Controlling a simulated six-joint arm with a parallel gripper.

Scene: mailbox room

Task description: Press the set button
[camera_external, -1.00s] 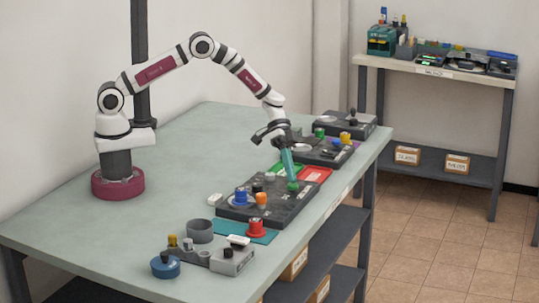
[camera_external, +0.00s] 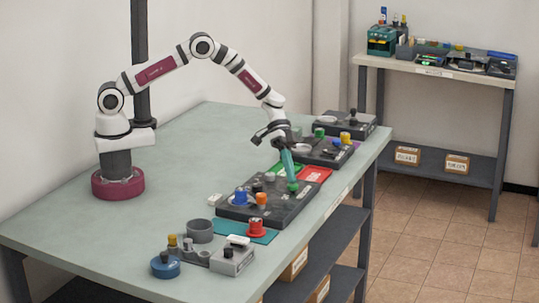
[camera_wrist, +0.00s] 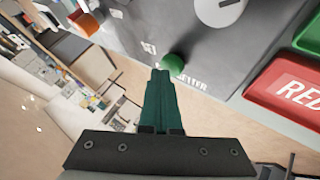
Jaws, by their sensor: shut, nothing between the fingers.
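My gripper (camera_external: 291,177) is shut and empty, its teal fingers pointing down at the dark control panel (camera_external: 240,212). In the wrist view the fingertips (camera_wrist: 160,73) are right beside a round green button (camera_wrist: 173,62); I cannot tell whether they touch it. The green button also shows in the external view (camera_external: 293,188), just under the fingertips. Small lettering is printed near it in the wrist view. One label, upper left of the button, is partly legible as "SE"; another below right seems to end in "ENTER".
An orange knob (camera_external: 261,198), a blue knob (camera_external: 241,196) and a red button (camera_external: 257,226) are nearby. Red (camera_external: 315,174) and green (camera_external: 286,168) trays lie behind the panel. More control boxes stand at the table's far end.

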